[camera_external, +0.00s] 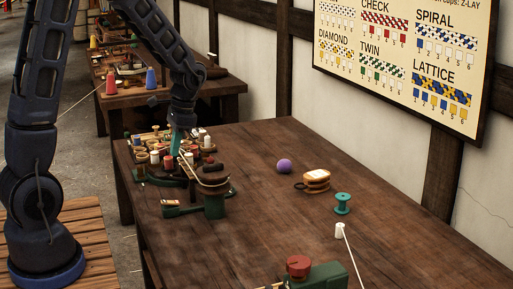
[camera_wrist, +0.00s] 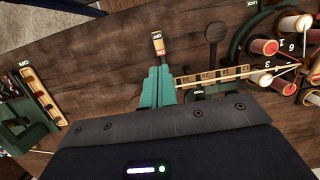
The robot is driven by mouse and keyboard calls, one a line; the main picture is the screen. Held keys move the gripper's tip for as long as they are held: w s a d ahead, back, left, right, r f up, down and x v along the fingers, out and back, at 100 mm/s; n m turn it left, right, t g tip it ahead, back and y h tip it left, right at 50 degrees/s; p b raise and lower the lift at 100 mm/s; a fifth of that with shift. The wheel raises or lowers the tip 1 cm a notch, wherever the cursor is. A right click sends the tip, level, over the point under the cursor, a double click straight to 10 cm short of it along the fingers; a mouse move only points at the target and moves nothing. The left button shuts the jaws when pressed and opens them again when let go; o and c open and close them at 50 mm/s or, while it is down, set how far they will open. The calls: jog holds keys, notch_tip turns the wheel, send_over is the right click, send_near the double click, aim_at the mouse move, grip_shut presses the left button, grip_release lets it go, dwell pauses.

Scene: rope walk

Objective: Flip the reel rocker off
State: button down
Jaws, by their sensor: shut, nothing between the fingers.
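A small rocker switch (camera_wrist: 158,44) shows in the wrist view just beyond my fingertips, with a pale end and a red end, marked like OFF and ON. Its tilt is too small to read. In the external view my gripper (camera_external: 176,144) points down behind the stand, among the spools.
Several thread spools (camera_wrist: 264,47) crowd the right in the wrist view, near a pale slatted strip (camera_wrist: 213,76). A dark round-headed lever (camera_wrist: 211,34) stands close right of the rocker. A purple ball (camera_external: 284,166) and a teal spool (camera_external: 343,203) lie on the table.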

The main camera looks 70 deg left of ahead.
aim_at(171, 201)
jog(key=x, duration=1.4)
jog(key=shift+s+f, duration=0.2)
jog(key=shift+s, duration=0.05)
jog(key=shift+s+f, duration=0.2)
jog(key=shift+s, duration=0.05)
dwell(0.4)
jog(key=shift+w, duration=0.1)
jog(key=shift+w+d, duration=0.15)
jog(key=shift+w, duration=0.75)
